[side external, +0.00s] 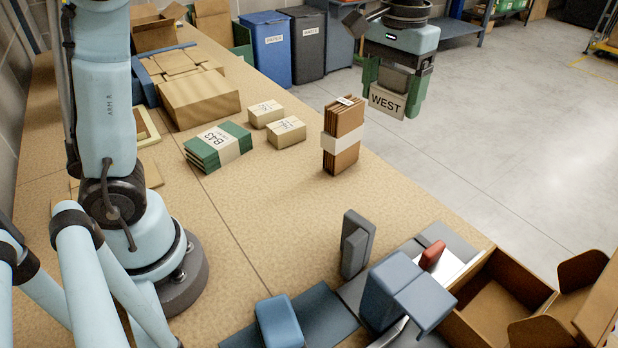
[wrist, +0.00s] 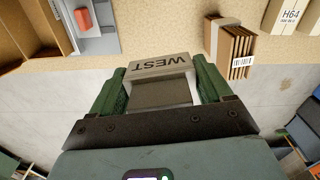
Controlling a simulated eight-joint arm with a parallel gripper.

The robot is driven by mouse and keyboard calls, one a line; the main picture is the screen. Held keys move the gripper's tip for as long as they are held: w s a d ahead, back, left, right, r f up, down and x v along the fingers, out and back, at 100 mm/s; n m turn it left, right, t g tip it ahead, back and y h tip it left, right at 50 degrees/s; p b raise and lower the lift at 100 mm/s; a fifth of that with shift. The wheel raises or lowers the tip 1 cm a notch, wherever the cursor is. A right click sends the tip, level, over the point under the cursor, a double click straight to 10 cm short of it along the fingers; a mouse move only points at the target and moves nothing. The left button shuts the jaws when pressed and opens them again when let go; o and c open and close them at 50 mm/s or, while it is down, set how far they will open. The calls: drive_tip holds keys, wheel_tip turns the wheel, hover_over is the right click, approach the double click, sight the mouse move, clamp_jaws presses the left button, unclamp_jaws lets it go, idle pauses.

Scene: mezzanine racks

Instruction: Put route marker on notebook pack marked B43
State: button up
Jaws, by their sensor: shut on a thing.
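The route marker (side external: 387,101) is a pale block with WEST on its face. My gripper (side external: 392,88) is shut on it and holds it in the air at the table's far right edge, beyond the upright brown pack. In the wrist view the marker (wrist: 160,66) sits between the green fingers of my gripper (wrist: 162,90). The notebook pack marked B43 (side external: 203,153) is a green stack with a white band, lying flat on the table left of the marker. I do not see it in the wrist view.
An upright brown pack with a white band (side external: 343,142) stands between my gripper and the B43 pack. Two small cream packs (side external: 286,132) lie just right of B43. A large cardboard box (side external: 200,99) is behind it. The table middle (side external: 265,200) is clear.

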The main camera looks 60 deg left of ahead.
drive_tip(key=s+a+n, duration=0.1)
drive_tip(key=a, duration=0.1)
drive_tip(key=a+n, duration=0.2)
drive_tip(key=a, duration=0.1)
drive_tip(key=s+a+n, duration=0.1)
drive_tip(key=a, duration=0.2)
drive_tip(key=shift+s+a+r+n, duration=0.15)
drive_tip(key=shift+s+r+n, duration=0.05)
drive_tip(key=shift+s+n, duration=0.1)
drive_tip(key=s+a+n, duration=0.2)
drive_tip(key=a, duration=0.1)
drive_tip(key=s+a+n, duration=0.1)
drive_tip(key=a+n, duration=0.1)
drive_tip(key=s+a+n, duration=0.1)
drive_tip(key=s+a, duration=0.1)
drive_tip(key=a, duration=0.1)
drive_tip(key=shift+s+a+n, duration=0.3)
drive_tip(key=shift+a+n, duration=0.05)
drive_tip(key=shift+n, duration=0.05)
drive_tip(key=s+a+n, duration=0.6)
drive_tip(key=s, duration=0.1)
drive_tip(key=shift+s+f, duration=0.15)
drive_tip(key=shift+f, duration=0.25)
hover_over(217, 137)
wheel_tip(217, 137, down, 12)
drive_tip(key=shift+f, duration=2.05)
drive_tip(key=shift+f, duration=0.1)
